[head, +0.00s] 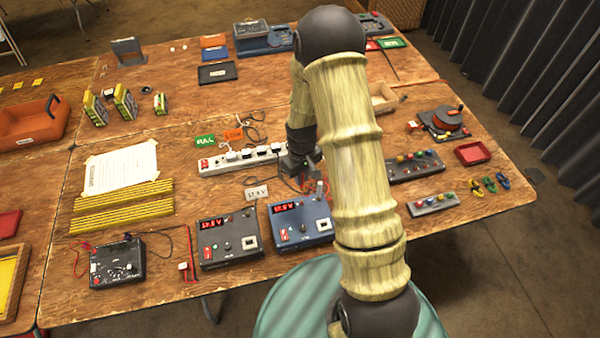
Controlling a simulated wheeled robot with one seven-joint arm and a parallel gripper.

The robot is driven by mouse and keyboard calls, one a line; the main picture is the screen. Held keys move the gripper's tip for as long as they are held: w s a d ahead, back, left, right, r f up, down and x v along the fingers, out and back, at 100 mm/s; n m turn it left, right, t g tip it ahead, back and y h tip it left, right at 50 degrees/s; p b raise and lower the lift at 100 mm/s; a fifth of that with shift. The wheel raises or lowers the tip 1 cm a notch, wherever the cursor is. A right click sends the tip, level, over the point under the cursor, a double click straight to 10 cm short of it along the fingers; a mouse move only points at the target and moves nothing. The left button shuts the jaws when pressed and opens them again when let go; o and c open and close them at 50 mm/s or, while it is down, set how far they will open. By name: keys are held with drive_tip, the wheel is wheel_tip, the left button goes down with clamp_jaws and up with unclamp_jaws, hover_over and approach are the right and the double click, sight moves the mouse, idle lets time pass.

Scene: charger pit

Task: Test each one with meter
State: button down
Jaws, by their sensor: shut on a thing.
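My gripper (308,178) is above the table, at the right end of the white power strip (213,166) and behind the blue meter box. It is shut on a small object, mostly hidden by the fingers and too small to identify. Several pale plugs sit along the strip. The blue meter box (318,229) has a lit red display. A grey meter box (248,227) beside it shows a red reading that looks like 17.8 V. A black multimeter (129,266) with leads lies at the left front. A label card (257,193) stands behind the boxes.
Green (205,141) and orange (233,135) signs stand behind the strip. A paper sheet (120,168) and yellow strips (122,205) lie at left. At right are panels with coloured knobs (415,166), a cable reel (443,121) and a red tray (472,153). My arm hides part of the table.

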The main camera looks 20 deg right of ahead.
sight(302, 187)
drive_tip(key=shift+s+d, duration=0.15)
drive_tip(key=shift+s, duration=0.15)
drive_tip(key=shift+w+f+b, duration=0.1)
drive_tip(key=shift+f+b, duration=2.05)
drive_tip(key=shift+f, duration=0.85)
drive_tip(key=shift+f+b, duration=0.55)
drive_tip(key=shift+f, duration=0.35)
idle(0.6)
drive_tip(key=c, duration=1)
unclamp_jaws()
drive_tip(key=shift+r, duration=0.1)
drive_tip(key=shift+r+p, duration=2.75)
drive_tip(key=shift+r, duration=0.95)
